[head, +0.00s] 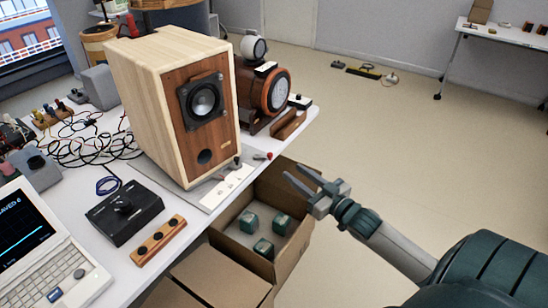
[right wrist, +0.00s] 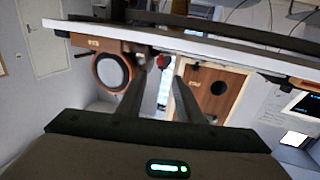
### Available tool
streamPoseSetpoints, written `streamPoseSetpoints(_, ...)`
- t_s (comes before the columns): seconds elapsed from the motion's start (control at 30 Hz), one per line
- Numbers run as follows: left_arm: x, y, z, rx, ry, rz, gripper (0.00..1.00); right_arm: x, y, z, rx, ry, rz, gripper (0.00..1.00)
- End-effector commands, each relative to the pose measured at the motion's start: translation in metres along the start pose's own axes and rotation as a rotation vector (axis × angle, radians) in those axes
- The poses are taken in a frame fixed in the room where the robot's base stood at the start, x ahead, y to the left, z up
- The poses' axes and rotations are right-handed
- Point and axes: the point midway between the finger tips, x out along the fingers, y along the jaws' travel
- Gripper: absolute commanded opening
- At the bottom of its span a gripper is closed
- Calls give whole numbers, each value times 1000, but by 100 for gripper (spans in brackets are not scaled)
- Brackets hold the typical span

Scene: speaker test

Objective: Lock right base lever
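The wooden speaker (head: 172,105) stands upright on a base plate (head: 212,194) at the table's edge. A lever with a red tip (head: 268,156) sticks out at the plate's right side; a dark knob (head: 237,162) is beside the speaker's near corner. My right gripper (head: 292,171) is open and empty, below and right of the red tip, apart from it. In the right wrist view, which looks upside down, the red tip (right wrist: 162,62) shows between the two fingers. Whether the lever is locked cannot be told. My left gripper is not in view.
An open cardboard box (head: 296,238) with green boxes is on the floor below the gripper. A round orange-rimmed device (head: 275,93) and a wooden block (head: 289,125) are right of the speaker. A black control box (head: 124,212) and laptop (head: 40,250) are at left.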

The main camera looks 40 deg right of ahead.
Motion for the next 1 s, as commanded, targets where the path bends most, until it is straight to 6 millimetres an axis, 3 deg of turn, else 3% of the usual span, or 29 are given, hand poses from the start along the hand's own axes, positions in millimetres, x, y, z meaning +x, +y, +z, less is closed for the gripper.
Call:
streamPoseSetpoints(0.6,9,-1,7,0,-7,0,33,87,0,-1,1,1,1,33)
streamPoseSetpoints(1.0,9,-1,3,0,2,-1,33,108,0,0,0,0,0,33)
